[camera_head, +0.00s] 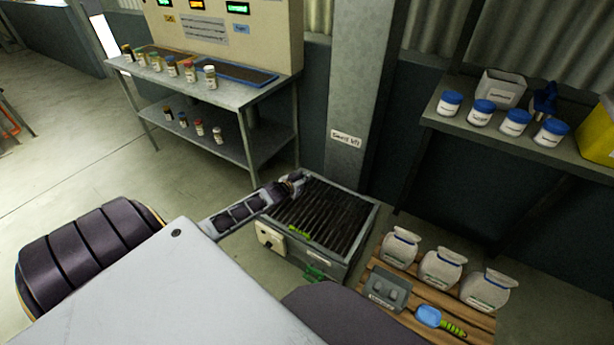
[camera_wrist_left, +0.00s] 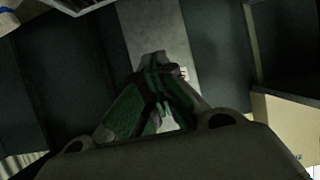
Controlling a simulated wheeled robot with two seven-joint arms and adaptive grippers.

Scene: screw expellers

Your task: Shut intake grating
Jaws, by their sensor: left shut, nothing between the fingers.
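The intake grating (camera_head: 325,217) is a dark slatted panel over the top of a grey metal box (camera_head: 334,262) on the floor. It looks about level with the box's rim; I cannot tell if it is fully seated. A small green part (camera_head: 299,232) shows at its front edge. My left gripper (camera_head: 296,182) is at the far left corner of the box, close to the rim; contact is unclear. In the left wrist view its fingers (camera_wrist_left: 155,62) are together and empty. My right gripper is out of view.
A grey pillar (camera_head: 358,80) stands behind the box. A metal table (camera_head: 270,95) with jars stands behind left.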

